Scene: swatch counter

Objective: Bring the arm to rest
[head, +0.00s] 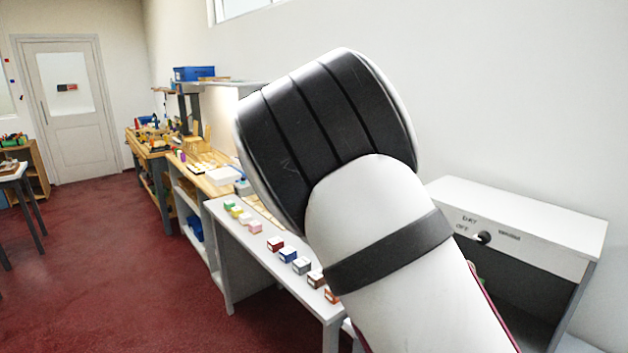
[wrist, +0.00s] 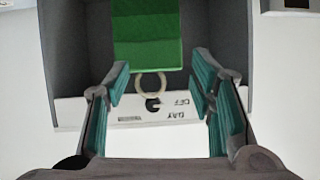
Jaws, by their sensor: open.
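In the wrist view my gripper (wrist: 160,75) is open, its two teal-padded fingers spread apart with nothing between them. Beyond the fingers is the grey interior of a light booth (wrist: 75,50), with a green swatch (wrist: 147,40) in it. A cream ring (wrist: 150,86) shows at the swatch's edge, close to a dark knob (wrist: 154,103). The booth's white front panel carries upside-down DAY and OFF lettering. In the head view my white arm with black bands fills the middle and hides my gripper. The booth (head: 560,230) stands to its right, its knob (head: 484,238) on the front.
A white counter (head: 240,235) runs left of my arm, with a row of several small coloured boxes (head: 288,254) on it. A cluttered wooden bench (head: 150,150) stands farther back. The red carpet (head: 120,260) at left is open. A white wall closes the right side.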

